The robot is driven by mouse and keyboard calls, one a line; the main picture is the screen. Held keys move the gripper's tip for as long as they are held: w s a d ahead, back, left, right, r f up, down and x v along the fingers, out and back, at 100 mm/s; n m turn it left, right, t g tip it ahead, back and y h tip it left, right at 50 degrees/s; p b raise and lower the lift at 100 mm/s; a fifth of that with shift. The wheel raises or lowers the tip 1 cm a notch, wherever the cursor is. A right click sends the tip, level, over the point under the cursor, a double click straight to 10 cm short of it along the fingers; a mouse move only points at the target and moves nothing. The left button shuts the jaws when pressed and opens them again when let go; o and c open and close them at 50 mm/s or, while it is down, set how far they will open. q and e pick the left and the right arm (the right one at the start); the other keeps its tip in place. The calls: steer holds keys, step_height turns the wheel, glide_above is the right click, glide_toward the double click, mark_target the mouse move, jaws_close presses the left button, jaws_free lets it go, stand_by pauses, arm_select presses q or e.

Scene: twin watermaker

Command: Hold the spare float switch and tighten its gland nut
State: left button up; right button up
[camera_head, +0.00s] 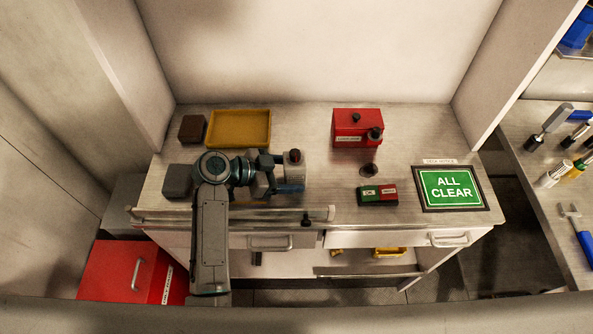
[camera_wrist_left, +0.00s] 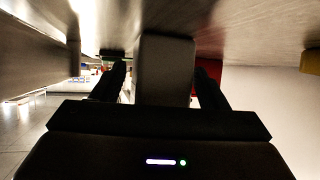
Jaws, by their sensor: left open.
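A light grey block-like body with a dark brown round cap, possibly the float switch with its gland nut (camera_head: 295,157), stands upright on the counter. My left gripper (camera_head: 288,173) is beside it, fingers pointing right and low over the counter. In the left wrist view a pale grey block (camera_wrist_left: 165,70) stands between the two dark, spread fingers. I cannot tell whether either finger touches it. The gripper and arm hide part of the body in the head view. My right gripper is not in view.
A yellow tray (camera_head: 239,128) and brown block (camera_head: 192,128) are behind my left arm. A dark grey block (camera_head: 178,181) lies left. A red box (camera_head: 358,127), a red-green button box (camera_head: 377,195) and an ALL CLEAR sign (camera_head: 450,188) are right. A rail (camera_head: 235,214) lines the front.

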arm_select(q)
steer(key=shift+w+d+f, duration=0.1)
steer(key=shift+d+f, duration=0.1)
steer(key=shift+d, duration=0.15)
steer(key=c, duration=1.2)
steer(key=shift+o, duration=0.2)
steer(key=o, duration=1.2)
steer(key=c, duration=1.2)
